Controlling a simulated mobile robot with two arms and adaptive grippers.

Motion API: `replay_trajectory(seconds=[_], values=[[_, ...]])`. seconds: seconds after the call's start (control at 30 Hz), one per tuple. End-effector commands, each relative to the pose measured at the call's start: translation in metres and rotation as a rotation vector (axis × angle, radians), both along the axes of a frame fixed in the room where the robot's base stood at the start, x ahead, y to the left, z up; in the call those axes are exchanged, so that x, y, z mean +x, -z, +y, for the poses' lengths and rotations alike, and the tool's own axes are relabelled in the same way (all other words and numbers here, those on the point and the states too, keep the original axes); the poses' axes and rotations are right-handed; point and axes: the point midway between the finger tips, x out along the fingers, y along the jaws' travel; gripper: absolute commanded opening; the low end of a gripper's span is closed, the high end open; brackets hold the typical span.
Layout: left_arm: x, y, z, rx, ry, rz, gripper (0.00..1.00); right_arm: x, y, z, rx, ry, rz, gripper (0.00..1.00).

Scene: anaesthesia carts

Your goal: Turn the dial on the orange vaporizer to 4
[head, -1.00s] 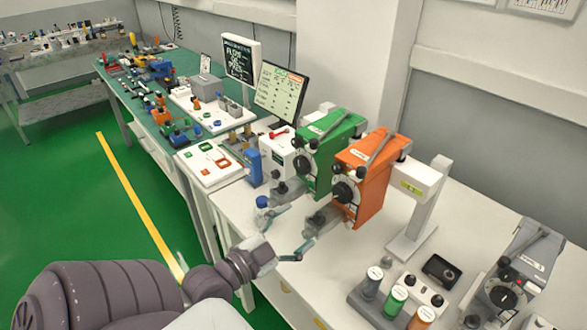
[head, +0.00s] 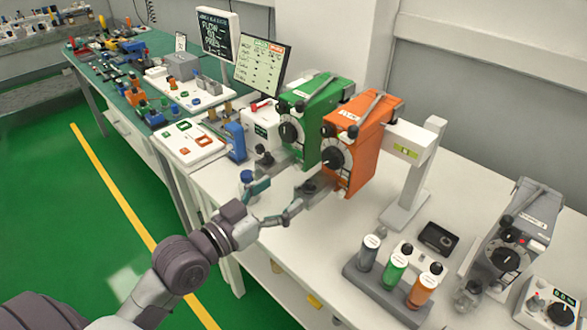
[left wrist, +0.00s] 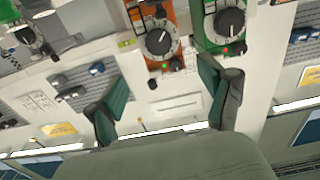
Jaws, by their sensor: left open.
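The orange vaporizer (head: 367,150) stands at the back of the white bench, right of the green vaporizer (head: 313,120). Its black dial (head: 333,157) faces the front; I cannot read its setting. My left gripper (head: 279,199) is open and empty, in front of and below the two vaporizers, apart from the dial. In the left wrist view the open fingers (left wrist: 163,80) are spread wide. The orange vaporizer's dial (left wrist: 160,41) shows beyond them, between their lines, and the green vaporizer's dial (left wrist: 230,21) is to its right. My right gripper is not in view.
A grey vaporizer (head: 510,240) is farther right. A white stand (head: 413,190) is just right of the orange vaporizer. Two screens (head: 259,66) stand behind on the left.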

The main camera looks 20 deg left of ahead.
Motion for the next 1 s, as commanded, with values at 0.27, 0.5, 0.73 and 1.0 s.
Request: replay_trajectory(seconds=[0.27, 0.5, 0.73, 1.0], values=[[0.033, -0.006, -0.013, -0.014, 0.002, 0.002, 0.81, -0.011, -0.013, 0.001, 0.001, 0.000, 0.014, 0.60], [0.082, -0.006, -0.031, -0.014, 0.003, 0.003, 0.81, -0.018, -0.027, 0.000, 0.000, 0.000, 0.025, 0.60], [0.117, -0.003, -0.043, -0.010, 0.002, 0.005, 0.81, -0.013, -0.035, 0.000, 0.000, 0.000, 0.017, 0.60], [0.129, -0.001, -0.048, -0.010, 0.003, 0.005, 0.81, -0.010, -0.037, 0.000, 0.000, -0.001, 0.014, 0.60]])
